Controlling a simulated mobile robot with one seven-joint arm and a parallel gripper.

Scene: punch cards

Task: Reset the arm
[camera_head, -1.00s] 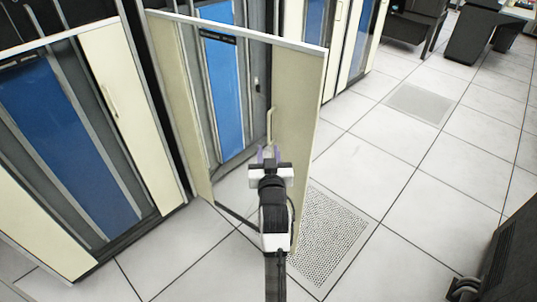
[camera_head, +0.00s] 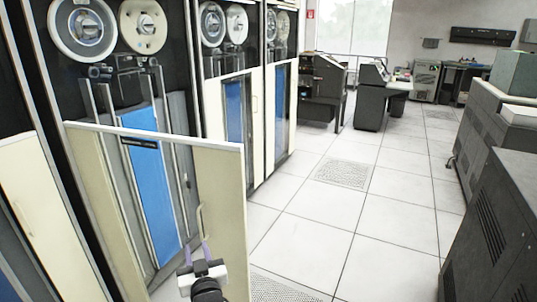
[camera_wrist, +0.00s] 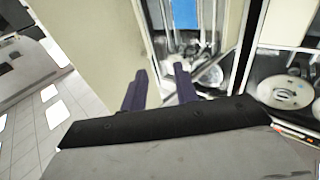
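My gripper (camera_head: 197,249) is low in the head view, just below the handle (camera_head: 200,222) of an open cream cabinet door (camera_head: 222,200). Its two purple fingers stand apart, and nothing shows between them in the wrist view (camera_wrist: 160,74). From the head view I cannot tell whether a finger touches the handle. Most of my arm is below the picture's edge.
The door belongs to a tape cabinet with a blue panel (camera_head: 150,190) and reels (camera_head: 82,30). More tape cabinets (camera_head: 240,100) run back on the left. A grey machine (camera_head: 495,225) stands at the right. The tiled floor (camera_head: 315,205) between is clear.

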